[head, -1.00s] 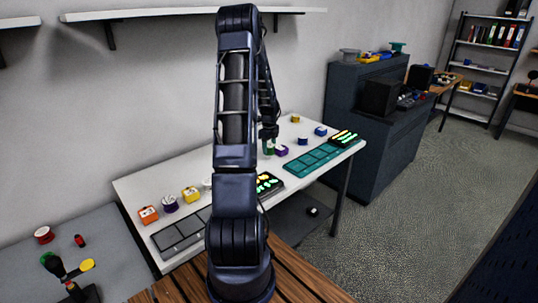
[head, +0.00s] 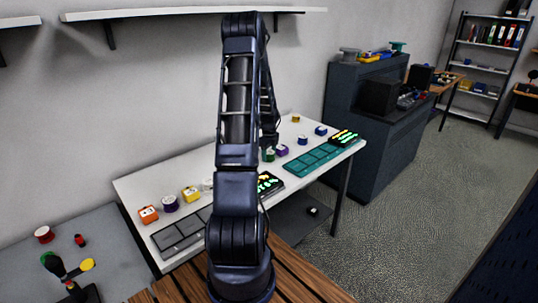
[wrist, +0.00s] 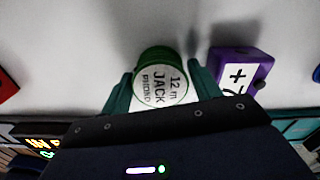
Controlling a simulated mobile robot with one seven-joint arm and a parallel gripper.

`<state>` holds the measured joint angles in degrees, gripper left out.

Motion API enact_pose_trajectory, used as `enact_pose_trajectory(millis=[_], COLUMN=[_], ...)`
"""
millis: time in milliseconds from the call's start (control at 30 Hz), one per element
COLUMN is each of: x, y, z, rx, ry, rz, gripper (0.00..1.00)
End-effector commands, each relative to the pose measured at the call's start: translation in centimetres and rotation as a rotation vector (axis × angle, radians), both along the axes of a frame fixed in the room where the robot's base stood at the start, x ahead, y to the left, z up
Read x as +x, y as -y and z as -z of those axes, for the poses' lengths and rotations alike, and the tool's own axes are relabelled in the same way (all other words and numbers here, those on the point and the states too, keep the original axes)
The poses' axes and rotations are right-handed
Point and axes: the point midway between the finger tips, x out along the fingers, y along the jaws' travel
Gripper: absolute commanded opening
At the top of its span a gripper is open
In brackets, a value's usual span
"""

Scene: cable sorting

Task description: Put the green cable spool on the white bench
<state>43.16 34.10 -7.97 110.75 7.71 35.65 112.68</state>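The green cable spool (wrist: 160,82) has a white label reading "12 m JACK PHONO" in the wrist view. It sits between the two teal fingers of my gripper (wrist: 160,88), which lie close against its sides. In the head view the spool (head: 268,155) shows below my gripper (head: 268,146), over the white bench (head: 145,183), just left of a purple box (head: 283,150). It is at or very near the bench top; I cannot tell whether it touches. The purple box also shows right of the spool in the wrist view (wrist: 240,72).
Orange (head: 148,215) and yellow (head: 191,194) boxes and a purple-sided spool (head: 170,203) stand on the bench's left. A teal tray (head: 313,162) and lit panels (head: 268,184) lie along its front. Blue and yellow items stand behind. Bare bench lies behind the spool.

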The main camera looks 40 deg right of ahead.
Motion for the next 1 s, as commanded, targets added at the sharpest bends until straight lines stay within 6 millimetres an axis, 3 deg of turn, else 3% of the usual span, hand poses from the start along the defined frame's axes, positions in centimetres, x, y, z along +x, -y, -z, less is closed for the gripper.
enact_pose_trajectory(millis=[267,700,1000], x=[0.1,0.1,0.0], y=[0.0,0.0,0.0], z=[-2.0,-10.0,-12.2], rx=[-0.003,-0.002,0.0], ry=[0.002,0.001,0.0], rz=[-0.001,-0.001,-0.001], gripper=[0.62,0.62,0.62])
